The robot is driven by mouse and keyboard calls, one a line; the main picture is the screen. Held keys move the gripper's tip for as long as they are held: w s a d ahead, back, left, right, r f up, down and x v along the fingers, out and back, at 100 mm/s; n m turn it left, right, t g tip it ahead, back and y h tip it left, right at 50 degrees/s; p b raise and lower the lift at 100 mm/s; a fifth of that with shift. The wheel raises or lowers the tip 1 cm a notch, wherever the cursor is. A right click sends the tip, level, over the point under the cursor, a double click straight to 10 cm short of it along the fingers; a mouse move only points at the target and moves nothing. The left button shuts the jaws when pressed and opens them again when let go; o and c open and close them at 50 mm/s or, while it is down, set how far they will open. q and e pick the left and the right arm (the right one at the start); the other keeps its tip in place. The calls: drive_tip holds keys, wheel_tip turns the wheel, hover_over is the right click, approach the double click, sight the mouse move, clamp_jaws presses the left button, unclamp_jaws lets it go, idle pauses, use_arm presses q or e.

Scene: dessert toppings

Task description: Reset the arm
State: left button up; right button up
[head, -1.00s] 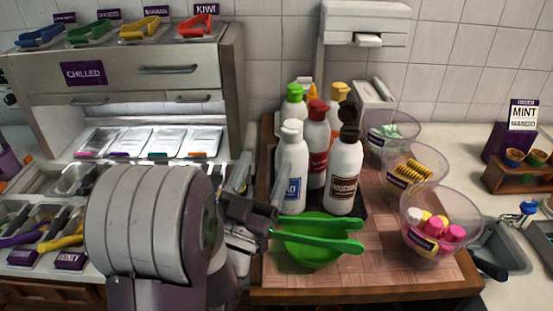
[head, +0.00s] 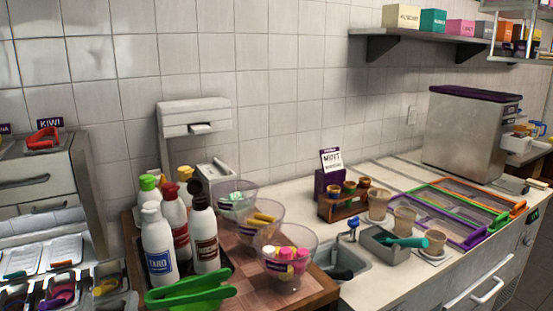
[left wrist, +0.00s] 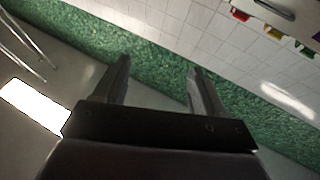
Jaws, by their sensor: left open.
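My left gripper (left wrist: 158,64) shows in the left wrist view with its two fingers spread apart and nothing between them. Behind the fingers are a white tiled wall (left wrist: 195,45) and a green strip (left wrist: 75,38), and no object is close to the fingertips. I cannot make out my left gripper in the head view. My right gripper is in neither view. In the head view, green tongs (head: 190,290) lie at the bottom left, in front of the sauce bottles.
A wooden board (head: 225,258) carries sauce bottles (head: 158,243) and clear bowls (head: 285,258) of toppings. To the right are a small sink (head: 343,265), cups (head: 405,218), coloured trays (head: 470,210) and a steel box (head: 470,135). Drawers with tongs stand at the left (head: 38,180).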

use_arm(q)
wheel_tip(320, 180, down, 15)
drive_tip(key=w+a+n+g+p, duration=0.1)
drive_tip(key=w+a+g+p, duration=0.1)
drive_tip(key=g, duration=0.9)
drive_tip(key=s+d+f+m+g+h+p, duration=0.1)
drive_tip(key=s+d+g+h+p, duration=0.25)
drive_tip(key=s+d+g, duration=0.45)
drive_tip(key=d+r+p, duration=0.1)
drive_tip(key=d+r+m+g+p, duration=0.1)
drive_tip(key=w+d+r+m+g+p, duration=0.1)
drive_tip(key=d, duration=0.1)
drive_tip(key=shift+r+h, duration=0.25)
drive_tip(key=shift+r, duration=0.05)
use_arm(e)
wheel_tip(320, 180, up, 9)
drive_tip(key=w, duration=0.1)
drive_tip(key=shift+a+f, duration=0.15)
use_arm(q)
drive_tip(key=shift+a, duration=0.1)
